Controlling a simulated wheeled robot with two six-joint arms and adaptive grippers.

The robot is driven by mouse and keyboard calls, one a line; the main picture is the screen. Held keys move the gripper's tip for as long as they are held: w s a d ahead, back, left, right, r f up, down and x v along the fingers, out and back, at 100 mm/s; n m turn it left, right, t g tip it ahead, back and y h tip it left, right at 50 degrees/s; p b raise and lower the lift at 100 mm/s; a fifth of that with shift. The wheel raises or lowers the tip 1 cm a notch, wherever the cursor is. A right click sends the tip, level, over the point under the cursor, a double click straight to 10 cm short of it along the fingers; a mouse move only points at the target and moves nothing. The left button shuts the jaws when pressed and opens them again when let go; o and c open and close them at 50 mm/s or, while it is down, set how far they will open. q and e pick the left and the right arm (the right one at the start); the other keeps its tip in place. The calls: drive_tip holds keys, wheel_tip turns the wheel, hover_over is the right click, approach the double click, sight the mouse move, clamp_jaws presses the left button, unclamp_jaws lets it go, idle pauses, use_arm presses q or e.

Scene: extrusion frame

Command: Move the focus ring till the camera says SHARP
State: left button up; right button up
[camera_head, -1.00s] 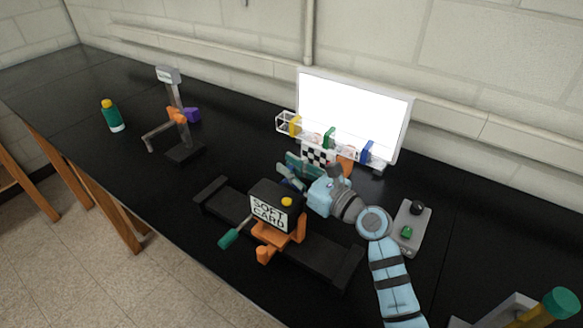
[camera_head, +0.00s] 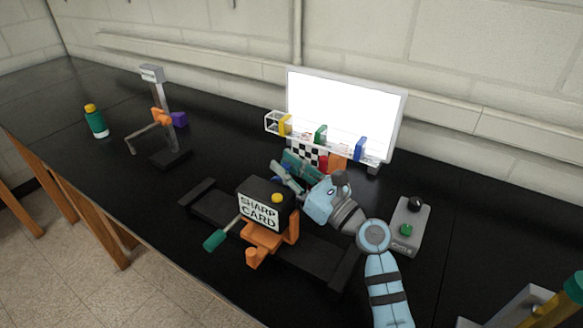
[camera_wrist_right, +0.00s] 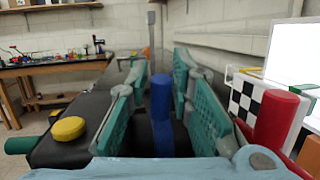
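A black camera (camera_head: 268,195) sits on an orange mount on a dark rail. Its label panel (camera_head: 258,212) reads SHARP CARD. A yellow button is on its top, and it also shows in the right wrist view (camera_wrist_right: 68,128). My right gripper (camera_head: 290,172) is behind the camera, at its lens side. In the right wrist view its teal fingers (camera_wrist_right: 162,105) stand apart on both sides of a blue upright lever (camera_wrist_right: 160,125), with gaps visible. The focus ring itself is mostly hidden by the camera and gripper. My left gripper is not in view.
A bright white panel (camera_head: 345,110) with colored sliders stands behind, with a checkered card (camera_wrist_right: 248,100) and red cylinder (camera_wrist_right: 275,120) close to my right gripper. A grey box (camera_head: 408,225) with a green button is at right. A stand (camera_head: 168,120) and bottle (camera_head: 96,121) are left.

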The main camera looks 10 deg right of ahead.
drive_tip(key=shift+o, duration=1.1)
drive_tip(key=shift+a+r, duration=0.1)
drive_tip(key=shift+s+d, duration=0.15)
drive_tip(key=shift+d, duration=0.1)
drive_tip(key=v, duration=1.1)
drive_tip(key=shift+s, duration=0.25)
drive_tip(key=shift+d, duration=0.15)
